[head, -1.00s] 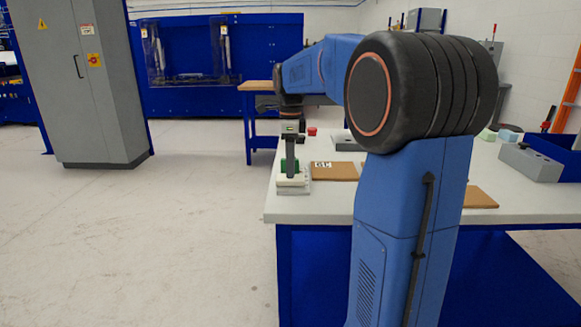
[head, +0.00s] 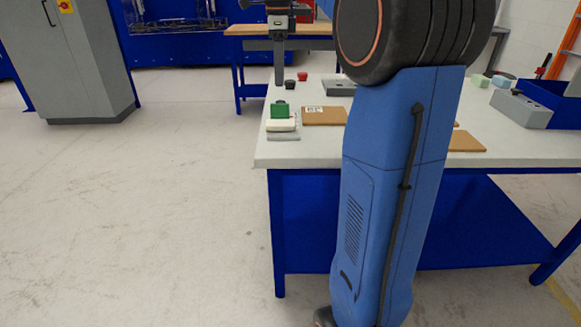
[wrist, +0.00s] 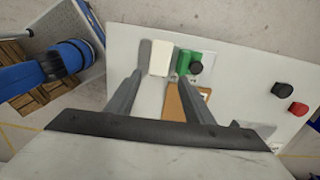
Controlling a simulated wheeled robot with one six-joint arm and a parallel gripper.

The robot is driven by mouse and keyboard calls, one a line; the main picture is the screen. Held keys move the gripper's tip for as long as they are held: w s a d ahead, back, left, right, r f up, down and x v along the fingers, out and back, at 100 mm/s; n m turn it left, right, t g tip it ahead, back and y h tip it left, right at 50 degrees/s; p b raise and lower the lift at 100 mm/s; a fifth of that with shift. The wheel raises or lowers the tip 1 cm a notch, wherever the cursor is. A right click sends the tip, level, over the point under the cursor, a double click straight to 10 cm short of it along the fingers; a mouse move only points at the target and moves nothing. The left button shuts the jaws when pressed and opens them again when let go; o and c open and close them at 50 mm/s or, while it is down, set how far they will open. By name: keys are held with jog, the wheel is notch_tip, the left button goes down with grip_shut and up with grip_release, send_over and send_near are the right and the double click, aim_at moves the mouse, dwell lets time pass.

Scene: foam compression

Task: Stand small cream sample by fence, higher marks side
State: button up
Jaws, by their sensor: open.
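The small cream sample (head: 281,126) is a pale block on the near left corner of the table. In the wrist view the cream sample (wrist: 160,62) shows between my fingertips in the picture, not held. A flat grey strip (wrist: 144,54), perhaps the fence, runs along its left side there; I cannot tell whether they touch. A green block (head: 280,110) with a dark knob stands just behind the sample. No marks on the sample are readable.
A brown board (head: 324,116) with a printed label lies right of the sample. Black and red buttons (head: 302,76) and a grey box (head: 339,88) stand farther back. A blue bin (head: 545,92) is at the far right.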

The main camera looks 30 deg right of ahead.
jog(key=s+a+f+n+t, duration=0.1)
jog(key=s+a+f+n, duration=0.4)
jog(key=s, duration=0.3)
jog(key=s+a+f+n+t, duration=0.1)
jog(key=s+a+f+n, duration=0.2)
jog(key=s+a+n, duration=0.4)
jog(key=s+a+f+n+t, duration=0.1)
jog(key=s+a+f+n, duration=0.1)
jog(key=s+f+n, duration=0.4)
jog(key=s+a+f+n+t, duration=0.1)
jog(key=s+f+n, duration=0.5)
jog(key=s+f, duration=0.3)
jog(key=shift+a+n+t, duration=0.3)
jog(key=shift+a+t, duration=0.05)
jog(key=shift+t, duration=0.05)
jog(key=shift+f, duration=0.1)
